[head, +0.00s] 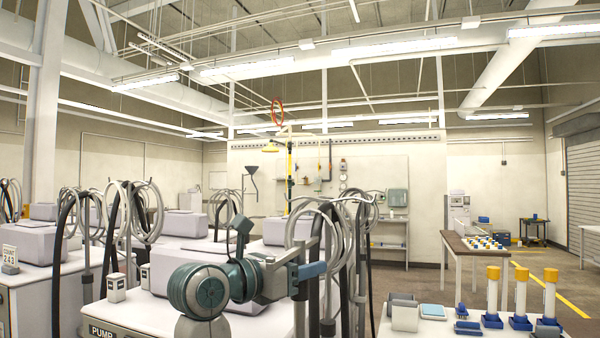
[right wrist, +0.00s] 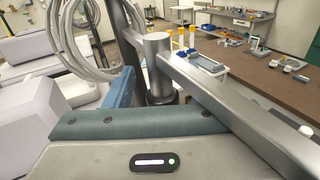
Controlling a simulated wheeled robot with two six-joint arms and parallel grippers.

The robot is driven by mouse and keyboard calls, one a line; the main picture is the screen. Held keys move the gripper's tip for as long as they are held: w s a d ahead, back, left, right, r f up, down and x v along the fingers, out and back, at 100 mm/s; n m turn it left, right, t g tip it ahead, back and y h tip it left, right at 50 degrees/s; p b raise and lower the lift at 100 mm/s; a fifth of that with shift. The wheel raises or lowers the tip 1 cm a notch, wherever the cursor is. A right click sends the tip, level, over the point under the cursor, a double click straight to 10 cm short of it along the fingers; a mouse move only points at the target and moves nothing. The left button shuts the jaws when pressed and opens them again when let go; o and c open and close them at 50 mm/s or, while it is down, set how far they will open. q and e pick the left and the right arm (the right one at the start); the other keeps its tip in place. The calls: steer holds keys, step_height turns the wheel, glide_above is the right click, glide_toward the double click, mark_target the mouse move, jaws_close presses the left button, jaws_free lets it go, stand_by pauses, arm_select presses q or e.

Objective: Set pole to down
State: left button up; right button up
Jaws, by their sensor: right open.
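A grey metal pole (head: 329,292) with looped pale hoses (head: 300,222) stands upright beside my right gripper in the head view. My right gripper (head: 314,270) is open beside the pole. One blue finger (right wrist: 123,92) shows left of the collar; the other finger is not clearly seen. I cannot tell whether the gripper touches the pole. My left gripper is not in view.
Lilac-grey machines (head: 183,262) with hose loops crowd the left and middle. At right, a white table (head: 450,326) holds yellow-capped cylinders (head: 521,292) and blue parts. A brown-topped table (head: 470,250) stands behind it. Open floor (head: 540,285) lies at far right.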

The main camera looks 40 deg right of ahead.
step_height(320, 180, up, 13)
steer(key=p, duration=1)
steer(key=shift+f, duration=0.15)
